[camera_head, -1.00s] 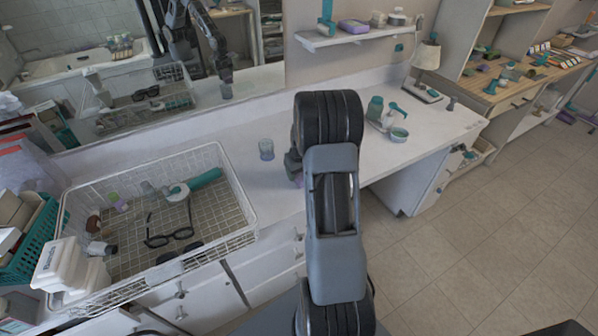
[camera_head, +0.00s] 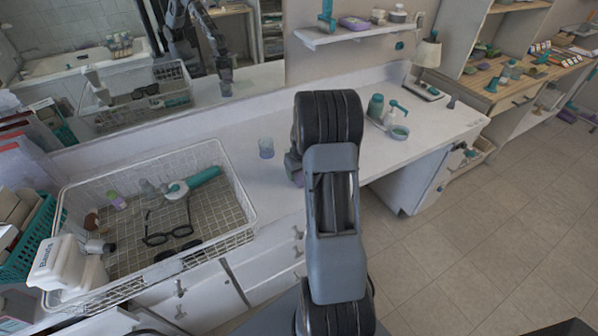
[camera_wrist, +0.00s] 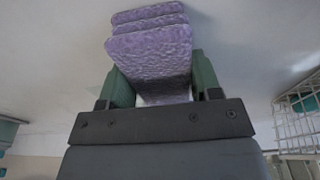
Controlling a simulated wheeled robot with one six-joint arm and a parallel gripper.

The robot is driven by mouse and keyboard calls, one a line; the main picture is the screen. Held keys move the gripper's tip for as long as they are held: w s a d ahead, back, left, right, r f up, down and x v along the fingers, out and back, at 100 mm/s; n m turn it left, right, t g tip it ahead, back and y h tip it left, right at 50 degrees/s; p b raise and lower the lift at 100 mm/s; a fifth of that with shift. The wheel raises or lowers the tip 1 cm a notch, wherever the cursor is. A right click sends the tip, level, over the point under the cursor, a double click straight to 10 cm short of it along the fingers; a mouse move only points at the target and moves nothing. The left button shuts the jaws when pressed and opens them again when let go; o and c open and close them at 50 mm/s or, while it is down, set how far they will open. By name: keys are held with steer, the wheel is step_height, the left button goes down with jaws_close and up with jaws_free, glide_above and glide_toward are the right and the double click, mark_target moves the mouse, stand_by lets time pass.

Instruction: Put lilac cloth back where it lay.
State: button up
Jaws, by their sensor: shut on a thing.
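The lilac cloth (camera_wrist: 152,50) is a folded, layered pad with a rough surface. In the wrist view it sits between the two green fingers of my gripper (camera_wrist: 164,82), which is shut on it. The cloth's far end sticks out past the fingertips over a plain pale surface. I cannot tell whether it touches that surface.
A wire basket (camera_head: 240,190) with dark glasses (camera_head: 168,236) and bottles stands left of my arm. A tray (camera_head: 378,122) with a green jar (camera_head: 375,106) and a bowl (camera_head: 399,132) lies to the right.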

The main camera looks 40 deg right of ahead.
steer(key=o, duration=0.9)
steer(key=shift+r, duration=0.2)
steer(key=shift+s+r+p, duration=0.2)
steer(key=shift+r+p, duration=0.6)
steer(key=shift+r, duration=0.45)
steer(key=shift+s+r+p, duration=0.25)
steer(key=shift+r+p, duration=0.6)
steer(key=shift+r, duration=0.4)
steer(key=shift+s+r+p, duration=0.2)
steer(key=shift+r+p, duration=0.6)
steer(key=shift+r, duration=0.45)
steer(key=r, duration=0.4)
steer(key=s+r+b, duration=0.1)
steer(key=r, duration=0.4)
steer(key=s+r, duration=0.1)
steer(key=r, duration=0.3)
steer(key=shift+a+r, duration=0.15)
steer(key=shift+r, duration=0.15)
